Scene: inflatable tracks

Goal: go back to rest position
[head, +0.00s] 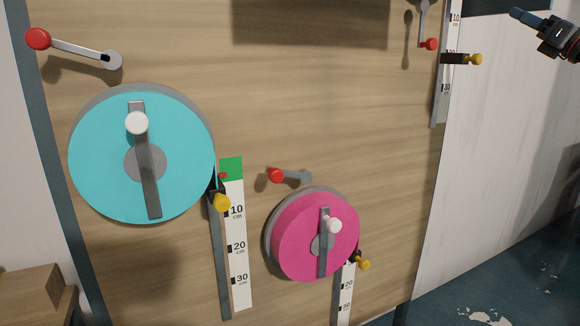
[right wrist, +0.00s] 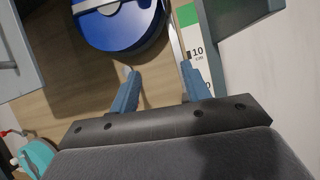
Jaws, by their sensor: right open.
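My right gripper (head: 522,15) is at the top right corner of the head view, in front of the white wall and clear of the wooden board (head: 250,120). In the right wrist view its two blue fingers (right wrist: 158,72) are spread apart with nothing between them. Beyond the fingers are a blue wheel (right wrist: 120,28) and a scale strip with a green top (right wrist: 186,16). I see no contact between the fingers and either of them. My left gripper is not in either view.
The board carries a cyan wheel (head: 95,165), a pink wheel (head: 290,240), red-knobbed levers (head: 75,48) and scales with yellow knobs (head: 222,202). The white wall (head: 500,150) and floor (head: 500,275) at right are mostly clear.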

